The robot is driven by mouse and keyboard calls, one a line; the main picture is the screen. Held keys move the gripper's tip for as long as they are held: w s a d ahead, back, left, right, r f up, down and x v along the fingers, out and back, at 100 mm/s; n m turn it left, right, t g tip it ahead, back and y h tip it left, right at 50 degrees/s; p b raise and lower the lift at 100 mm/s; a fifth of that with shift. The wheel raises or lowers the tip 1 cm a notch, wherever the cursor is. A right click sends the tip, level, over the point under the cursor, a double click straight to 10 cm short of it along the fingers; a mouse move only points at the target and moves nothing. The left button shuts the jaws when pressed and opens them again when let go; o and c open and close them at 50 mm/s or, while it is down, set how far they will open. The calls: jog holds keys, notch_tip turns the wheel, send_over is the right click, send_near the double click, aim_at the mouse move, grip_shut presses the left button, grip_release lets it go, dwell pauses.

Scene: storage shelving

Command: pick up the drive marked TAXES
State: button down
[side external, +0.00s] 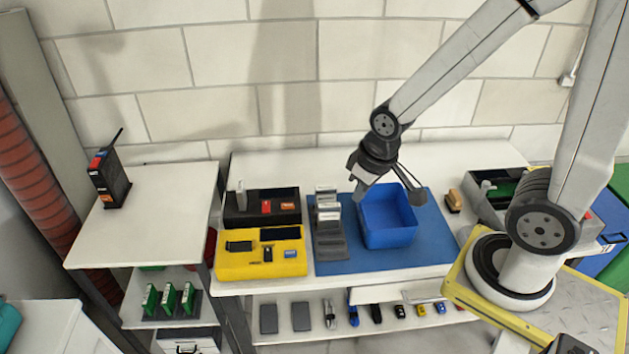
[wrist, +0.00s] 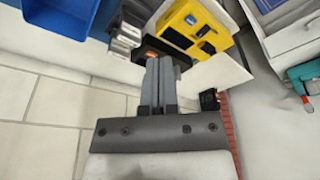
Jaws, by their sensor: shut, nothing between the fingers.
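No TAXES marking is readable in either view, so I cannot tell which object is that drive. Several grey pieces with pale labels stand in a grey slotted rack (side external: 331,246) on the blue mat. In the wrist view, the rack's contents are small and partly cut off at the top. My gripper (side external: 357,194) is above the mat, between the rack and the blue bin (side external: 388,219), at the bin's upper left. In the wrist view, my gripper (wrist: 163,66) has its fingers together, with nothing held.
A yellow tray (side external: 236,269) and a black tray (side external: 284,218) with small items stand left of the rack. The blue mat (side external: 436,250) has free room right of the bin. A radio (side external: 108,183) stands on the left table. A lower shelf holds several small items.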

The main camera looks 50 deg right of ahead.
dwell(0.3)
grip_release()
jog(key=shift+w, duration=0.1)
jog(key=w+d+f+m+t+y, duration=0.1)
jog(key=w+f+m+t+y, duration=0.1)
jog(key=w+m, duration=0.7)
jog(key=w+f+m+t+y, duration=0.2)
jog(key=w+f+m+y, duration=0.1)
jog(key=w+m, duration=0.6)
jog(key=w+d+f+m+t+y, duration=0.1)
jog(key=w+f+m+t+y, duration=0.1)
jog(key=w+m, duration=0.7)
jog(key=w+f+y, duration=0.1)
jog(key=w, duration=0.4)
jog(key=shift+d+y, duration=0.3)
jog(key=shift+d, duration=0.05)
jog(key=shift+f, duration=0.1)
jog(key=shift+f, duration=2.8)
